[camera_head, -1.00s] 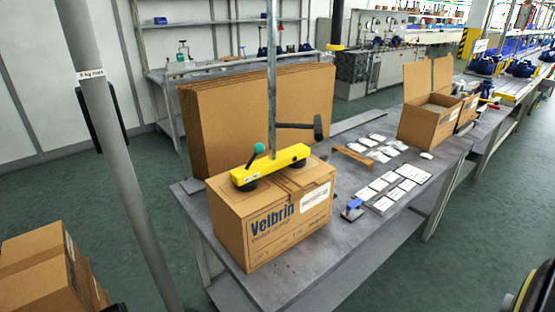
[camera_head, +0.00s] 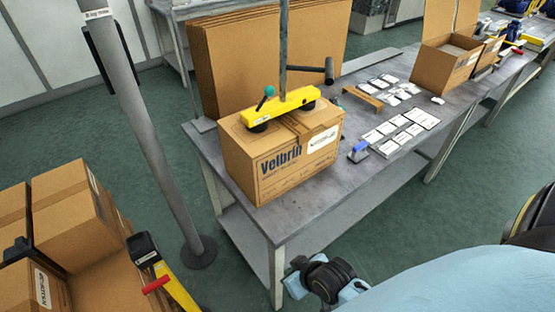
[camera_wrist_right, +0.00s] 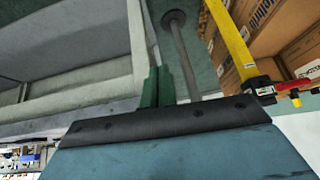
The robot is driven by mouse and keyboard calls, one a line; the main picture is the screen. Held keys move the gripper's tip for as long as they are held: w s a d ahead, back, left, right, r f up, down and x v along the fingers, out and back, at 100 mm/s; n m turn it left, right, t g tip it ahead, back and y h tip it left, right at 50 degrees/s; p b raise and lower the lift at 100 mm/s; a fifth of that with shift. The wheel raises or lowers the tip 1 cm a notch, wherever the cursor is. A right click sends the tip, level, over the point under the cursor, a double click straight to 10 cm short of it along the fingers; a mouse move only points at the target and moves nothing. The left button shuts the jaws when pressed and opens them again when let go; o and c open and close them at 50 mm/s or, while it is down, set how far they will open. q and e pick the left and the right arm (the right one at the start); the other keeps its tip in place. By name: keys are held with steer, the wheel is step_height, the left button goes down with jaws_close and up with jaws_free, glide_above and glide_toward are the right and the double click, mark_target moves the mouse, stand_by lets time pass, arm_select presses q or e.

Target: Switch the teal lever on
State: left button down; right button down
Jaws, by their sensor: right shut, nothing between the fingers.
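The teal lever (camera_head: 267,95) is a short dark stick with a teal ball knob. It stands tilted on the left part of a yellow lifter bar (camera_head: 290,104). The bar's black suction cups rest on top of a closed Velbrin carton (camera_head: 262,165). My right arm reaches in at the bottom of the head view, low in front of the table and well apart from the lever. My right gripper (camera_wrist_right: 157,86) shows in the right wrist view as dark green fingers, shut and empty. The lever is not seen in that view. My left gripper is not in view.
A grey tube (camera_head: 283,45) rises from the bar, with a dark handle (camera_head: 315,73) to the right. A grey pole (camera_head: 150,140) stands left of the table (camera_head: 285,225). Stacked cartons (camera_head: 65,205) fill the lower left. White cards and a blue-handled tool (camera_head: 358,151) lie right of the carton.

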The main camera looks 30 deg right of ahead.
mark_target(272, 95)
steer(key=w+d+r+m+t+h, duration=0.1)
steer(key=w+d+r+m+t, duration=0.1)
steer(key=r, duration=0.8)
steer(key=w+d+r+m+t+h+p, duration=0.1)
steer(key=w+d+r+t, duration=0.3)
steer(key=r+t, duration=0.3)
steer(key=w+d+r+m+t+h, duration=0.1)
steer(key=w+d+r+m+t, duration=0.1)
steer(key=r, duration=1.1)
steer(key=w+d+t, duration=0.1)
steer(key=w+t, duration=0.1)
steer(key=shift+w+d+r+m+h, duration=0.15)
steer(key=shift+w+r+m+h, duration=0.15)
steer(key=shift+w+r, duration=0.1)
steer(key=shift+w+p, duration=0.1)
steer(key=shift+p, duration=0.2)
steer(key=w, duration=0.4)
steer(key=w+d+r+p, duration=0.1)
steer(key=w, duration=0.4)
steer(key=w+r, duration=0.1)
steer(key=w, duration=0.3)
steer(key=shift+w+d+r+p, duration=0.25)
steer(key=shift+d+p, duration=0.05)
